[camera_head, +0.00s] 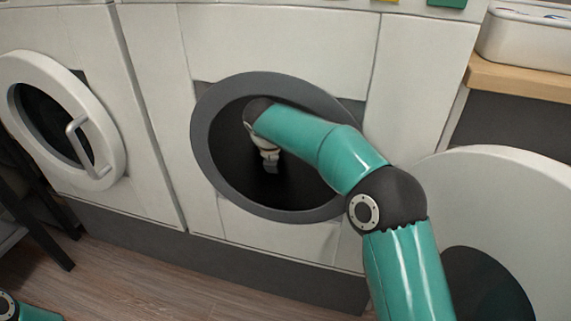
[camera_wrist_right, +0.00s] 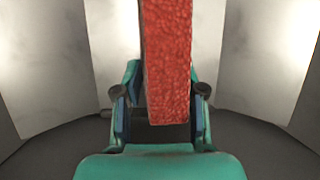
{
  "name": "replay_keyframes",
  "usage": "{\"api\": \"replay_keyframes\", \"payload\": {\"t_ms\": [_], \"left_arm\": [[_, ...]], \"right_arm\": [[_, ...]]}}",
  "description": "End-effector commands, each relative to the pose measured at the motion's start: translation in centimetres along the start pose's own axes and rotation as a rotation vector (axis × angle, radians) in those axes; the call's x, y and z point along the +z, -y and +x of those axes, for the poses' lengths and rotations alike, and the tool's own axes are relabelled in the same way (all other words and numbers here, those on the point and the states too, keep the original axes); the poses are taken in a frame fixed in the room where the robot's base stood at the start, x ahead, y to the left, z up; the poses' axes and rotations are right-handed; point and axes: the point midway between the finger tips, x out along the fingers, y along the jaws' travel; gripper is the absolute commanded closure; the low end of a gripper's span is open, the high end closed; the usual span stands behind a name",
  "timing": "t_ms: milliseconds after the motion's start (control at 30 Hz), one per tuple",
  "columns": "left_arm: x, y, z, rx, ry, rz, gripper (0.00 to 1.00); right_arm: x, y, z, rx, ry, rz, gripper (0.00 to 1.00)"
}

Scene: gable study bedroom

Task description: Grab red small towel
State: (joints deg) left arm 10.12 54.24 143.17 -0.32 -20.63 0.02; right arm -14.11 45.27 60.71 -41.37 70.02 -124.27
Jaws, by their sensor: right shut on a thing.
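The red small towel (camera_wrist_right: 167,60) shows in the right wrist view as a textured red strip, running from the top edge down between the fingers. My right gripper (camera_wrist_right: 160,105) is shut on it, with one finger on each side. In the head view my right arm reaches through the round opening of the middle washing machine (camera_head: 200,140), and the gripper (camera_head: 270,165) is inside the dark drum. The towel cannot be made out in the head view. My left gripper is not in view; only a bit of my left arm shows at the lower left corner.
The machine's round door (camera_head: 520,190) stands open at the right. Another machine with a shut door (camera_head: 62,118) is at the left. A wooden shelf (camera_head: 525,78) holds a white box (camera_head: 525,35). The drum wall (camera_wrist_right: 50,70) is close around the gripper.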

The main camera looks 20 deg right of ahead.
Motion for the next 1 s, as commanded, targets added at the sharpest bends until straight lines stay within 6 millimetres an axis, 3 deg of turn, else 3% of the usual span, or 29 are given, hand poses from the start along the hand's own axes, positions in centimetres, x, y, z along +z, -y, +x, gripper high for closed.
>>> {"api": "replay_keyframes", "payload": {"t_ms": [467, 667, 1000], "left_arm": [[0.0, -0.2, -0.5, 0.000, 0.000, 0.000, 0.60], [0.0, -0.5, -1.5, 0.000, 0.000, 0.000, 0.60], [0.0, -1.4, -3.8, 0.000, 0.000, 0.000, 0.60]], "right_arm": [[-0.2, -0.1, -0.9, 0.001, 0.001, -0.001, 0.97], [-1.3, -0.4, -3.0, 0.002, 0.001, -0.004, 0.97], [-6.1, -1.4, -9.2, 0.002, 0.002, -0.005, 0.97]]}}
